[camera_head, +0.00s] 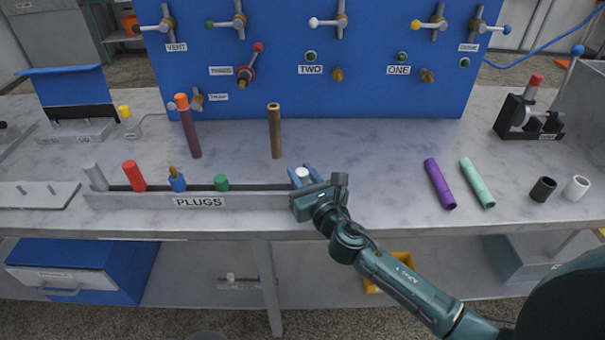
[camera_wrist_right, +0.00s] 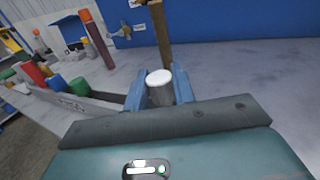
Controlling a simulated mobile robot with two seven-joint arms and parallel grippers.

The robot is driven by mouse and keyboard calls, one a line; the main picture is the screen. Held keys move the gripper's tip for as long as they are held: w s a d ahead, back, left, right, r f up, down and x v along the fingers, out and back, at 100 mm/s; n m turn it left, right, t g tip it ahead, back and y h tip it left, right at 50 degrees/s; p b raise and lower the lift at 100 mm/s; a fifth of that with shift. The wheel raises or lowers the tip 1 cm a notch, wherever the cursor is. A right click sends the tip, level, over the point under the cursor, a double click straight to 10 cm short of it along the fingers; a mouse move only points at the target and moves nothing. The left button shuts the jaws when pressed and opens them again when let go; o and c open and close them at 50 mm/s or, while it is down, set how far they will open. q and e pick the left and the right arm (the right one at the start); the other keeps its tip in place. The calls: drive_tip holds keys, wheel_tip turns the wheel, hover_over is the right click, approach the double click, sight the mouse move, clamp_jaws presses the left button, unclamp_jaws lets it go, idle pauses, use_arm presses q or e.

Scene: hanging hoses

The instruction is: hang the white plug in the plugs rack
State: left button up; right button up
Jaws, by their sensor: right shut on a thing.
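The white plug (camera_head: 302,173) is between the blue fingers of my right gripper (camera_head: 304,176), which is shut on it. In the right wrist view the white plug (camera_wrist_right: 160,88) stands upright between the fingertips. The plugs rack (camera_head: 200,200) is a long grey trough labelled PLUGS at the front edge of the table. My right gripper is at the rack's right end; I cannot tell whether the plug touches the rack. The rack holds a grey plug (camera_head: 96,177), a red plug (camera_head: 134,176), a blue plug (camera_head: 177,181) and a green plug (camera_head: 221,183). My left gripper is not in view.
A brown tube (camera_head: 275,131) and a dark red tube with an orange top (camera_head: 188,128) stand behind the rack. Purple (camera_head: 439,184) and mint (camera_head: 477,183) tubes lie to the right, near black (camera_head: 543,189) and white (camera_head: 576,188) rings. A blue valve panel (camera_head: 330,95) closes the back.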

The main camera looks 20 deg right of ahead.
sight(305, 185)
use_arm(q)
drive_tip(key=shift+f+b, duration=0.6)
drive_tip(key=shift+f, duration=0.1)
use_arm(e)
drive_tip(key=shift+f, duration=0.8)
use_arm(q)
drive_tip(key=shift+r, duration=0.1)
use_arm(e)
drive_tip(key=o, duration=1)
drive_tip(key=shift+o, duration=0.2)
drive_tip(key=shift+r, duration=0.1)
drive_tip(key=s, duration=0.4)
drive_tip(key=shift+s+d, duration=0.1)
drive_tip(key=shift+d, duration=0.15)
use_arm(q)
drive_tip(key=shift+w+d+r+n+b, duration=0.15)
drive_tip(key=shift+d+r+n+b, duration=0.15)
drive_tip(key=shift+b, duration=0.25)
use_arm(e)
drive_tip(key=s+d, duration=0.1)
drive_tip(key=s, duration=0.8)
drive_tip(key=shift+d, duration=0.15)
drive_tip(key=shift+w, duration=0.1)
